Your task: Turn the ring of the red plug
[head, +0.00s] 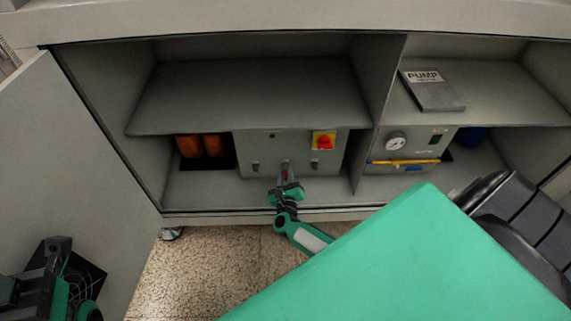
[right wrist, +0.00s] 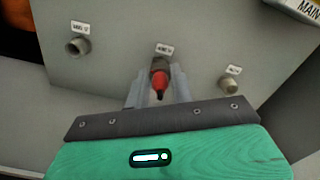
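The red plug (right wrist: 160,82) sits in the middle socket on the front of the grey box (head: 270,148), under a small label. Its red tip points toward the wrist camera. In the head view the plug is mostly hidden by my right gripper (head: 286,180). In the right wrist view the two grey fingers of the right gripper (right wrist: 161,75) flank the plug, one on each side. Whether they touch its ring is not clear. My left gripper (head: 58,255) is at the lower left, away from the box, and its fingers are hard to make out.
Bare sockets flank the plug, left (right wrist: 78,45) and right (right wrist: 230,85). A red knob on a yellow plate (head: 324,141) is above right. Shelf (head: 245,95) and cabinet walls enclose the box. A gauge unit (head: 408,148) stands in the right bay. An open door (head: 75,150) is left.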

